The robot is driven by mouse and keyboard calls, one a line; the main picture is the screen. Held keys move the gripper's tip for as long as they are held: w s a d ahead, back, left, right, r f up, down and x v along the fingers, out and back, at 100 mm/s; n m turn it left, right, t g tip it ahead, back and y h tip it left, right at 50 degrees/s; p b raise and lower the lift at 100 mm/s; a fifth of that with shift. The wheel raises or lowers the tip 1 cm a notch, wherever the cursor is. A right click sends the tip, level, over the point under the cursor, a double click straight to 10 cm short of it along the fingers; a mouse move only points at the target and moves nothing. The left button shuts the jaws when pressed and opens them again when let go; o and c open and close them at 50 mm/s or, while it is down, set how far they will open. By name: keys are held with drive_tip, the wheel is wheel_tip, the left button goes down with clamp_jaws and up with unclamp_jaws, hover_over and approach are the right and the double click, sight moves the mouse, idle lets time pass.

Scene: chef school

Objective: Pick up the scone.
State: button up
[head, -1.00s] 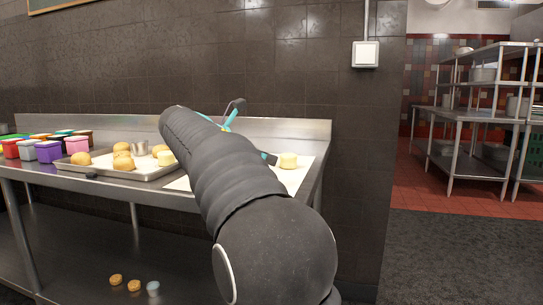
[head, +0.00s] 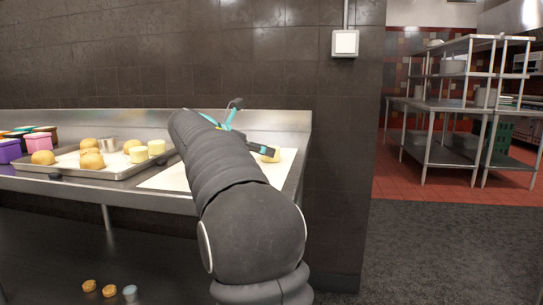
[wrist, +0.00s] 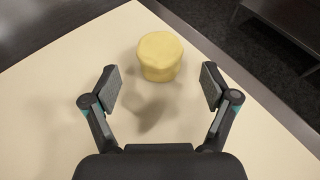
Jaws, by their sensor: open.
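A pale yellow, round scone (wrist: 160,56) stands on a cream board (wrist: 60,85) in the wrist view, near the board's far edge. My gripper (wrist: 160,88) is open, one finger at the lower left of the scone and one at its lower right. The scone is just beyond the fingertips, and nothing is between the fingers but shadow on the board. In the head view the scone (head: 271,154) is partly hidden by my gripper (head: 250,128), and the board (head: 170,178) lies at the right end of the steel table.
A metal tray (head: 118,172) with several buns, pale scones and a metal cup stands left of the board. Coloured tubs (head: 40,140) are at the far left. A tiled wall (head: 180,60) rises behind the table. Two small brown pieces (head: 89,286) and a cup lie low down.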

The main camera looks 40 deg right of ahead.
sight(277, 158)
drive_tip(key=x, duration=0.5)
drive_tip(key=shift+f, duration=0.15)
drive_tip(key=shift+a, duration=0.1)
drive_tip(key=c, duration=1.3)
